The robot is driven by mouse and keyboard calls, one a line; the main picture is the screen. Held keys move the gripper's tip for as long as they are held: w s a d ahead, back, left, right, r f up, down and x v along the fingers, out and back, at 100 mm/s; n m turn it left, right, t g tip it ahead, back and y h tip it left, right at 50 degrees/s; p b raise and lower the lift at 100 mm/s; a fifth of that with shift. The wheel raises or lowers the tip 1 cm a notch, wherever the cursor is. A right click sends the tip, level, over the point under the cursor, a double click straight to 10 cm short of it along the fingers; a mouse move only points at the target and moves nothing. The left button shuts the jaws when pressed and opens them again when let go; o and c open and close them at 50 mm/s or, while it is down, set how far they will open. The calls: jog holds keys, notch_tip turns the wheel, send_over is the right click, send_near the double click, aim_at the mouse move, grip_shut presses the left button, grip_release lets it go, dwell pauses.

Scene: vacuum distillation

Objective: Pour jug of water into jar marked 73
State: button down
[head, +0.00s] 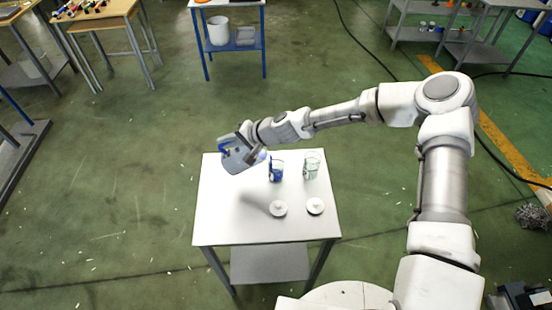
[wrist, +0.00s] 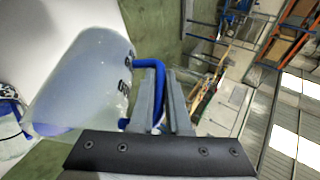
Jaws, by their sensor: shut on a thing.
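My gripper (head: 246,137) is shut on the blue handle (wrist: 150,64) of a translucent jug (head: 240,158). The jug is held tilted above the back left of the white table. In the wrist view the jug (wrist: 85,85) fills the left side, with dark markings near the handle. A jar with blue on it (head: 276,172) stands upright just right of the jug. A clear, greenish jar (head: 311,166) stands further right. The jar numbers are too small to read. I cannot tell whether water is flowing out.
Two round white lids (head: 278,208) (head: 315,206) lie on the white table (head: 225,228) in front of the jars. The table's front left is clear. A blue-framed stand with a white bucket (head: 218,30) is at the back, with workbenches at both sides.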

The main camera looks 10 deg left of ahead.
aim_at(225, 154)
jog(key=shift+w+d+r+y+b, duration=0.1)
jog(key=shift+d+r+y+b, duration=0.1)
jog(key=shift+d+r+y, duration=0.15)
jog(key=shift+w+d+r+y+b, duration=0.15)
jog(key=shift+r+y, duration=0.1)
jog(key=shift+r, duration=0.2)
dwell(3.1)
jog(key=shift+s, duration=0.1)
jog(key=shift+s+a+f+h+p, duration=0.15)
jog(key=shift+s+a+h+p, duration=0.05)
jog(key=shift+a+h+p, duration=0.15)
jog(key=f, duration=0.1)
jog(key=a+f+h, duration=0.1)
jog(key=f+h+p, duration=0.1)
jog(key=shift+s+a+n, duration=0.25)
jog(key=shift+a+n, duration=0.05)
jog(key=shift+w+f+h, duration=0.1)
jog(key=shift+f+h, duration=0.25)
jog(key=shift+f, duration=0.05)
jog(key=shift+f, duration=0.1)
